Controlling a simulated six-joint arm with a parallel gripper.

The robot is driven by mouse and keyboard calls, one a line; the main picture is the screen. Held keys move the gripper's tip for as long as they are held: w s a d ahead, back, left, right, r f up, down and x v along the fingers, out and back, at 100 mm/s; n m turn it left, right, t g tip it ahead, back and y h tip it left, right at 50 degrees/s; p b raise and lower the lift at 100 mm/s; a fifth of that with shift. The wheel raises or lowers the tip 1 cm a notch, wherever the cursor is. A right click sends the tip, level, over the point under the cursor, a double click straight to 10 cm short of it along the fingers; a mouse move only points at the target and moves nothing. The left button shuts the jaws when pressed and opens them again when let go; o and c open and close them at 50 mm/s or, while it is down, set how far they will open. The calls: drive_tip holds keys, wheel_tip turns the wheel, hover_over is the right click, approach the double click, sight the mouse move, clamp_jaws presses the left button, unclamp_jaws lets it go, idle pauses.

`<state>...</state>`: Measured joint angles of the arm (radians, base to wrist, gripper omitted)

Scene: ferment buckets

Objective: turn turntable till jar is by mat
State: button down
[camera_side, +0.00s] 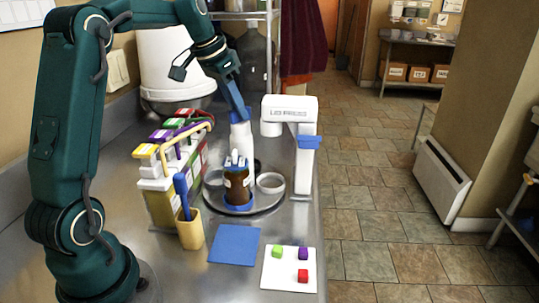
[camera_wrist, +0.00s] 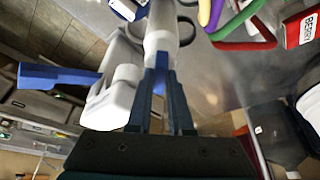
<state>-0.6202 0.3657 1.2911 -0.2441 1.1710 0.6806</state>
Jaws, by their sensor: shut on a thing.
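The turntable (camera_side: 262,203) is a round grey disc on the steel counter. My gripper (camera_side: 240,114) points down behind the jar and is shut on a white bottle-shaped thing (camera_side: 241,138). In the wrist view my gripper (camera_wrist: 161,62) closes on this white thing (camera_wrist: 162,28). Its lower part is partly hidden by the jar.
A shallow round dish (camera_side: 271,183) sits on the turntable's right. A white stand-like device (camera_side: 304,160) rises close on the right. A rack of coloured-lid packs (camera_side: 160,185) and a yellow cup (camera_side: 190,232) are left. A white board (camera_side: 275,273) holds several small cubes.

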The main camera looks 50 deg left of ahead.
drive_tip(key=c, duration=0.8)
unclamp_jaws()
drive_tip(key=shift+v, duration=2.65)
drive_tip(key=s+d+r+m+t, duration=0.1)
drive_tip(key=s+d, duration=0.2)
drive_tip(key=d, duration=0.4)
drive_tip(key=s+d+r+m, duration=0.2)
drive_tip(key=s+d, duration=0.1)
drive_tip(key=d, duration=0.4)
drive_tip(key=s+d+f+n, duration=0.1)
drive_tip(key=s+f, duration=0.2)
drive_tip(key=f, duration=0.1)
drive_tip(key=s+d+f+n, duration=0.1)
drive_tip(key=s+f, duration=0.3)
drive_tip(key=s+d+f+n, duration=0.1)
drive_tip(key=s+d+f, duration=0.1)
drive_tip(key=s+f, duration=0.2)
